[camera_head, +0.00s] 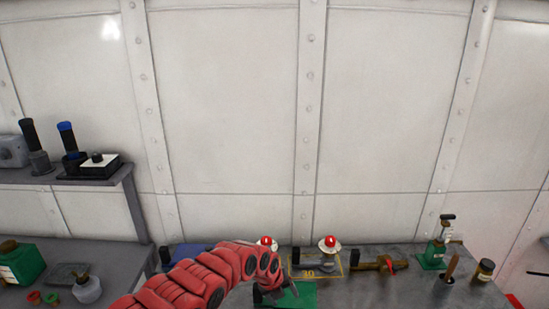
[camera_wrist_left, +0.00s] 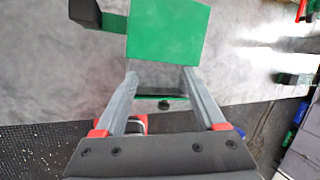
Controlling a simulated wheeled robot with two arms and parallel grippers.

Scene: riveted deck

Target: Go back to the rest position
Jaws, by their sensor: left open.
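My left arm, red and segmented, comes in from the bottom left in the head view. Its gripper (camera_head: 272,296) is low over the grey workbench (camera_head: 375,290), partly cut off by the bottom edge. In the left wrist view the two grey fingers of my left gripper (camera_wrist_left: 160,82) stand apart with nothing held between them. A green block-like thing (camera_wrist_left: 168,35) lies just beyond the fingertips; a green surface (camera_head: 298,294) also shows beside the gripper in the head view. I cannot tell whether the fingers touch it. My right gripper is not in view.
Two red-topped fittings, one (camera_head: 330,244) in a yellow frame and one (camera_head: 266,243) behind my arm, stand on the bench. A shelf (camera_head: 70,178) juts out left. Above the bench is clear.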

